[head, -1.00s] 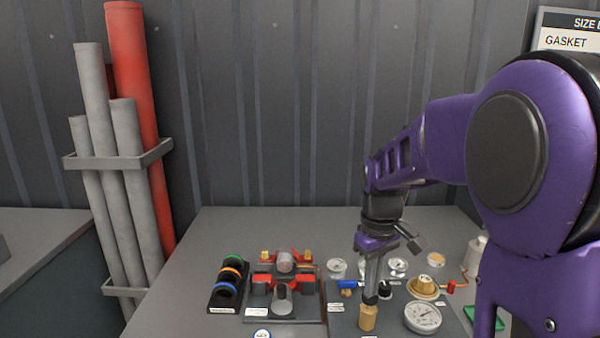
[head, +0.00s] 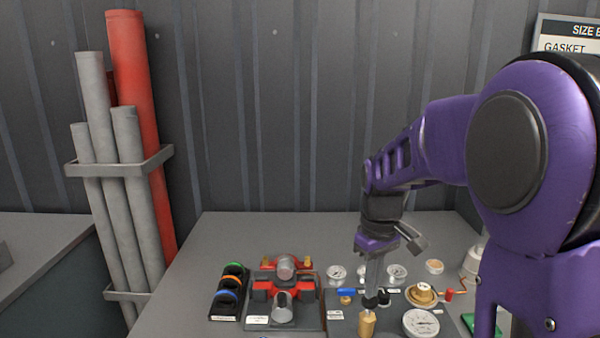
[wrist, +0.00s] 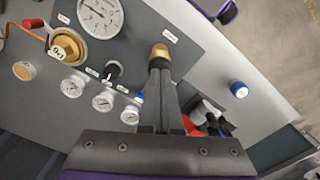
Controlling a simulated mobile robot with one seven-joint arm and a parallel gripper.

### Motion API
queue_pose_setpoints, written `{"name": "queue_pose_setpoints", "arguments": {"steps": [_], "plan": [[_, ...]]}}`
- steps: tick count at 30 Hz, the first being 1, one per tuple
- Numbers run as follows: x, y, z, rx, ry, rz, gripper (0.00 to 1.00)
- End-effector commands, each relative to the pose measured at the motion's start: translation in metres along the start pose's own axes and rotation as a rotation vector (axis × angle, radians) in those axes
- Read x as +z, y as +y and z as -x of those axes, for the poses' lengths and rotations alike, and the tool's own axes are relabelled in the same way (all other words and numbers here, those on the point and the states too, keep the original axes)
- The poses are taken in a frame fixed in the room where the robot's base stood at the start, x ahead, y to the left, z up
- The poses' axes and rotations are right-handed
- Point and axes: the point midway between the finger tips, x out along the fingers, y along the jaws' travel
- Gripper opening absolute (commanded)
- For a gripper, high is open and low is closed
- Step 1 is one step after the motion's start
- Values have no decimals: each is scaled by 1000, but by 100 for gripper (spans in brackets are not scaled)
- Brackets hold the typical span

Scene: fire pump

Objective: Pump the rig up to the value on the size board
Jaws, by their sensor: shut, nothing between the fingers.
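The size board (head: 567,34) is on the wall at top right in the head view, cut off by the frame edge and my arm; only part of its heading and the word GASKET show. The large gauge (head: 421,323) sits on the grey panel, also at the top in the wrist view (wrist: 100,14); its reading is too small to tell. A brass cylinder (head: 367,324) stands upright on the panel. My gripper (head: 371,299) points down, shut and empty, right above or at this cylinder. In the wrist view the brass tip (wrist: 160,51) shows just beyond the fingertips; I cannot tell if they touch.
A brass domed fitting (head: 421,294) with a red handle (head: 450,295), small gauges (head: 397,272) and a black knob (wrist: 113,70) share the panel. A red clamp (head: 284,290) and coloured rings (head: 229,290) stand left. Pipes (head: 130,170) lean at far left.

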Motion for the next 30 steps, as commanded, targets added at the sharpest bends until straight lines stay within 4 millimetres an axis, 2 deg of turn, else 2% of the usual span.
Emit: {"name": "queue_pose_setpoints", "arguments": {"steps": [14,30], "plan": [[0,0,3,1,1,0,0],[0,0,52,1,2,0,0]]}}
